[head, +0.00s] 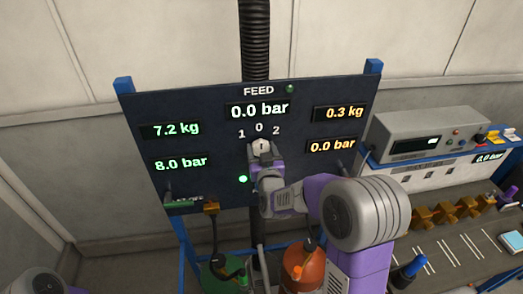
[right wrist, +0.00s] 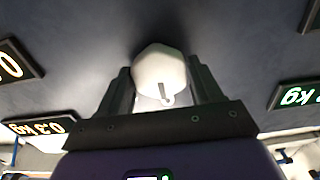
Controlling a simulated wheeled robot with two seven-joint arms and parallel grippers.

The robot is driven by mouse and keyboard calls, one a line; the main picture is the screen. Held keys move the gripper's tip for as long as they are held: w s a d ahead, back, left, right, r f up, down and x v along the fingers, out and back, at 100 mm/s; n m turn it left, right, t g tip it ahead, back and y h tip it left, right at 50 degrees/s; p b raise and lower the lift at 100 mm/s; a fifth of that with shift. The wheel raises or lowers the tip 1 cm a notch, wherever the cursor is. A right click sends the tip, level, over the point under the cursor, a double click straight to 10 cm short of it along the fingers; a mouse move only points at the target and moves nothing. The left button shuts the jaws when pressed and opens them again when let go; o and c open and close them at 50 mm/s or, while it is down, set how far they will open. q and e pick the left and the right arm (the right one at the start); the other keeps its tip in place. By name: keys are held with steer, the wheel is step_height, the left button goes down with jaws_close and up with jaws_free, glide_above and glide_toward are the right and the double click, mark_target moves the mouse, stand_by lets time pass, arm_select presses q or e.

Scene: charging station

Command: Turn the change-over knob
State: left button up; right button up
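The change-over knob (head: 261,145) is a pale knob on the dark panel (head: 215,133), just below the marks 1, 0 and 2. A small dark mark on it stands about upright, toward 0. In the right wrist view the knob (right wrist: 160,70) is a white, faceted block with a small slot mark. My right gripper (right wrist: 160,75) has one finger on each side of it, close against its sides, and appears shut on it. In the head view my right gripper (head: 262,158) reaches the knob from below. My left gripper is out of view.
The FEED display (head: 260,110) reads 0.0 bar; other readouts flank it. A green lamp (head: 243,179) glows at lower left of the knob. Below stand a green cylinder (head: 222,272) and an orange one (head: 305,268). A bench with a grey instrument (head: 425,137) is at right.

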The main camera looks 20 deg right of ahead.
steer(key=shift+r, duration=0.1)
steer(key=shift+c, duration=1.4)
steer(key=shift+n, duration=0.3)
steer(key=n, duration=0.2)
steer(key=shift+r+n+b, duration=0.1)
steer(key=shift+n+b, duration=0.2)
steer(key=shift+b, duration=0.05)
steer(key=n, duration=0.5)
steer(key=shift+a+n, duration=0.1)
steer(key=shift+n, duration=0.2)
